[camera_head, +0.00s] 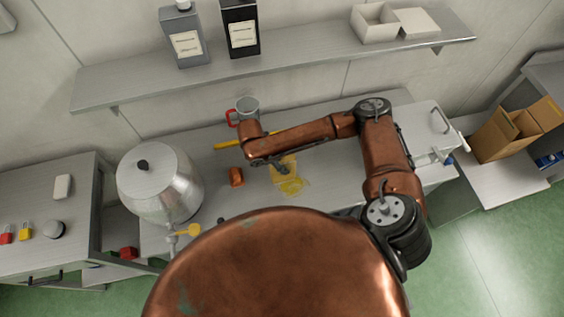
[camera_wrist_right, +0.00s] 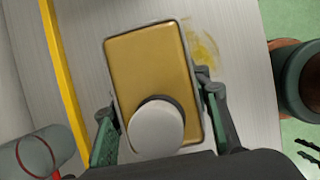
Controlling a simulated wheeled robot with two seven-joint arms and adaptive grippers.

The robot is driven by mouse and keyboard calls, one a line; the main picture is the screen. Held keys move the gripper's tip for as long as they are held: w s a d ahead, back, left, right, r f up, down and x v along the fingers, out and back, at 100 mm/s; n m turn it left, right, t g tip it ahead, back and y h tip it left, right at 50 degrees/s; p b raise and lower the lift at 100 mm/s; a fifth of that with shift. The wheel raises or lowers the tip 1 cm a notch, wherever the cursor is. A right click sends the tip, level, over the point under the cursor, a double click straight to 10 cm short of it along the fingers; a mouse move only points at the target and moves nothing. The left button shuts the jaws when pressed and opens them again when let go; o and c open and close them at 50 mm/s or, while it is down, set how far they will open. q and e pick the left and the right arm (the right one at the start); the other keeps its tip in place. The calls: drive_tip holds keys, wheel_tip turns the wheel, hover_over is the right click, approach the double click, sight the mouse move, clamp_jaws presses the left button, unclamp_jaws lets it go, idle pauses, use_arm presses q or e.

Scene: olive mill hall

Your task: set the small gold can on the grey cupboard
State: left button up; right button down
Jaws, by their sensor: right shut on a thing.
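The small gold can (camera_wrist_right: 148,70) is a flat rectangular can with a round white cap (camera_wrist_right: 156,128), seen from above in the right wrist view. My right gripper (camera_wrist_right: 163,125) has a finger on either side of it and is shut on it. In the head view my right gripper (camera_head: 281,166) is over the middle of the workbench, and the arm largely hides the can. A grey metal cupboard (camera_head: 50,173) stands at the left, with a white block and several small items on top. My left gripper is out of view.
The workbench (camera_head: 330,170) holds a large steel pot (camera_head: 160,183), a grey mug with red handle (camera_head: 247,106), an orange-brown piece (camera_head: 236,177), a yellow strip (camera_head: 230,145) and a yellow spill (camera_head: 292,186). A shelf (camera_head: 300,62) with bottles runs behind. A cardboard box (camera_head: 515,130) stands right.

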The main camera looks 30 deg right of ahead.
drive_tip(key=c, duration=1.4)
unclamp_jaws()
drive_tip(key=shift+f, duration=0.1)
drive_tip(key=shift+c, duration=0.2)
drive_tip(key=o, duration=0.4)
drive_tip(key=shift+c, duration=0.2)
